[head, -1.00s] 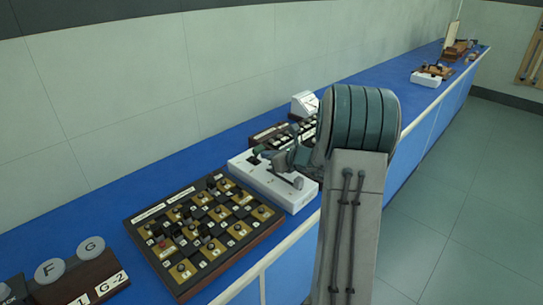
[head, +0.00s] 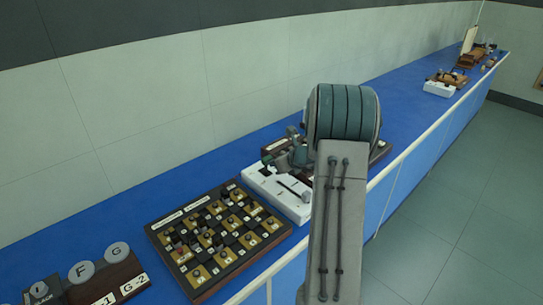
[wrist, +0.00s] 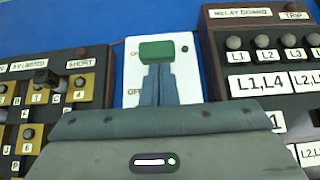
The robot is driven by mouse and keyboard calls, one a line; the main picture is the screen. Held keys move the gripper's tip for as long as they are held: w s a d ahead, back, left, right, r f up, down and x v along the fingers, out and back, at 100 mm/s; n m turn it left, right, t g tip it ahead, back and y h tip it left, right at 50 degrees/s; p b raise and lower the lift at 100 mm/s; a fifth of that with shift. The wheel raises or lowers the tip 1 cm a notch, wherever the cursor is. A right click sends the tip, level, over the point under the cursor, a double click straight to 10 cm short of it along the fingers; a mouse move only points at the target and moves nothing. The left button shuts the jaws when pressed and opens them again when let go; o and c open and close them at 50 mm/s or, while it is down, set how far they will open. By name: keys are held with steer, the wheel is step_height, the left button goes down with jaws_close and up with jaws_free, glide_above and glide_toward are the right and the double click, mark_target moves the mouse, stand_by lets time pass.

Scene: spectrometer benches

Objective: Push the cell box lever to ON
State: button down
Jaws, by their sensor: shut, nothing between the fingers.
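The cell box is a white box (head: 262,184) on the blue bench in the head view. Its white top (wrist: 131,72) shows in the wrist view, with an "OFF" label at lower left and a partly hidden label starting with "O" above it. Its lever has a green knob (wrist: 157,50), seen level with the upper label; the knob also shows in the head view (head: 267,160). My gripper (wrist: 157,72) is shut and empty, its fingertips right at the knob's near edge in the picture. I cannot tell whether they touch. The lever's stem is hidden.
A board of brass blocks and dark plugs (head: 217,236) sits left of the box. A dark relay board (wrist: 218,58) with grey knobs stands close on the right. Round-knobbed blocks (head: 122,276) lie further left. The bench's middle stretch beyond is clear.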

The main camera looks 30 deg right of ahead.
mark_target(266, 158)
steer(key=w+r+g+p, duration=0.1)
steer(key=p, duration=0.2)
steer(key=shift+w+a+r+g, duration=0.1)
steer(key=shift+r+g, duration=0.05)
steer(key=shift+g, duration=0.15)
steer(key=shift+w+a+r+p, duration=0.1)
steer(key=shift+w+a+p, duration=0.1)
steer(key=shift+w, duration=0.45)
steer(key=shift+w+a+r+p, duration=0.1)
steer(key=shift+w+a, duration=0.1)
steer(key=shift+w, duration=0.45)
steer(key=shift+w+a+r+p, duration=0.1)
steer(key=shift+w+a, duration=0.1)
steer(key=shift+w, duration=0.45)
steer(key=shift+r, duration=0.15)
steer(key=shift+r+p, duration=0.45)
steer(key=s+d+r+p, duration=0.1)
steer(key=s+r+p, duration=0.2)
steer(key=r+p, duration=0.2)
step_height(266, 158, up, 3)
steer(key=shift+s+r+h+p, duration=0.1)
steer(key=shift+s+h+p, duration=0.05)
steer(key=shift+h+p, duration=0.2)
